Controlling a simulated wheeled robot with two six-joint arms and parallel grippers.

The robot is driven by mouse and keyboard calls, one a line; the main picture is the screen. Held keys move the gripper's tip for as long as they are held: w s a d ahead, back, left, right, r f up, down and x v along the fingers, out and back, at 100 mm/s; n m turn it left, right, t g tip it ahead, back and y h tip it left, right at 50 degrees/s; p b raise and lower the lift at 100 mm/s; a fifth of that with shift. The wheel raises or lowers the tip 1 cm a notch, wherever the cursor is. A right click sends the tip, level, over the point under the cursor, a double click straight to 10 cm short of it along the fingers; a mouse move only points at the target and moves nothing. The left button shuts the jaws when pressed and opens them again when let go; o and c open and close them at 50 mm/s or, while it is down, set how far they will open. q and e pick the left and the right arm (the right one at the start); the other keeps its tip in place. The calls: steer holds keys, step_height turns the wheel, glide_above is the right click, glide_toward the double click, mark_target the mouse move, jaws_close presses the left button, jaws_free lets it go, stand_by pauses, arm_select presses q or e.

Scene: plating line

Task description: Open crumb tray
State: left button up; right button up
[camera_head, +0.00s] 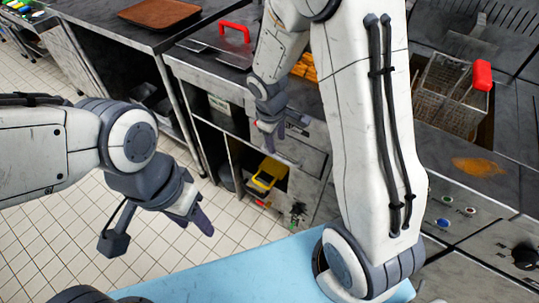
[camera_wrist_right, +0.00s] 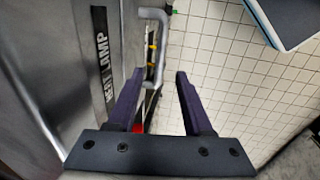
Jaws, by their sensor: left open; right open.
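A steel front panel (camera_head: 302,153) under the counter carries a small dark label. I take it for the crumb tray's front, but cannot be sure. In the right wrist view a grey bar handle (camera_wrist_right: 153,62) stands out from a steel front (camera_wrist_right: 85,60) with a dark label reading roughly "HEAT LAMP". My right gripper (camera_wrist_right: 157,82) is open, its two fingers on either side of the handle's line; I cannot tell whether they touch it. The right gripper (camera_head: 268,140) also shows beside the panel in the head view. My left gripper (camera_head: 200,222) is open and empty over the floor.
A fryer basket (camera_head: 440,92) with a red handle grip (camera_head: 482,75) sits at the right. A yellow container (camera_head: 269,173) stands in the shelf below. A brown tray (camera_head: 160,12) lies on the back counter. The tiled floor (camera_head: 75,225) at left is clear.

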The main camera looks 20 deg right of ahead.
mark_target(278, 156)
steer(key=f, duration=0.2)
steer(key=f+b, duration=0.1)
steer(key=f, duration=0.2)
steer(key=d+f+b, duration=0.1)
steer(key=f, duration=0.1)
steer(key=shift+w+f, duration=0.3)
steer(key=shift+w, duration=0.1)
jaws_close()
stand_by(0.8)
